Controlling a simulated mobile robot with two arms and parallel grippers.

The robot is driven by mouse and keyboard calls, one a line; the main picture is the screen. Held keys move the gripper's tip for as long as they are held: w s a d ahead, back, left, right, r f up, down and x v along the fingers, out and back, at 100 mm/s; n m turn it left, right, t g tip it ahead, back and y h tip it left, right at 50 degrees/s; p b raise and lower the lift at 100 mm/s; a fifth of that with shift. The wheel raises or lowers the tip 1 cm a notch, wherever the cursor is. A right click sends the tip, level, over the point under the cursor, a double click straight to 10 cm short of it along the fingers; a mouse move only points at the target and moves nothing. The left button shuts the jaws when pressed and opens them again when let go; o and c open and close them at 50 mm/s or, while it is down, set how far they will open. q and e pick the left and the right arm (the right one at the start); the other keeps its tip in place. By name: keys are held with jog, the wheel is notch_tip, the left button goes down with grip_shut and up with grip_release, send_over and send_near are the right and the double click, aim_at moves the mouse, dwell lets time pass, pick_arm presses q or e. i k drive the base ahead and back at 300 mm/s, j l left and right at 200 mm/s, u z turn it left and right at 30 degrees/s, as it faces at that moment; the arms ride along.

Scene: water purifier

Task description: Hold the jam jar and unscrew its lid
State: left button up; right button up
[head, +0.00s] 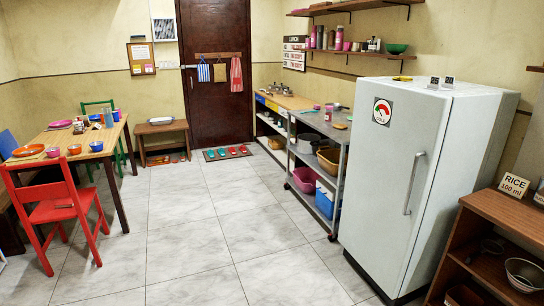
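I cannot pick out the jam jar for certain in the head view. A small pinkish-red jar-like item (329,110) stands on the grey metal counter (318,126), left of the fridge, too small to tell whether it is the jam jar or has a lid. Several pink and dark containers (326,38) stand on the lower wall shelf (368,53). Neither of my grippers is in view.
A white fridge (400,165) stands at the right, beside a brown shelf unit (480,240). A dining table (75,140) with dishes and a red chair (52,205) are at the left. A bench (161,129) stands by the back wall. The tiled floor (190,220) between is clear.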

aim_at(328, 113)
jog(key=i, duration=2.15)
jog(key=i+j+z, duration=0.1)
jog(key=i, duration=1)
jog(key=i+j, duration=0.1)
jog(key=i, duration=1)
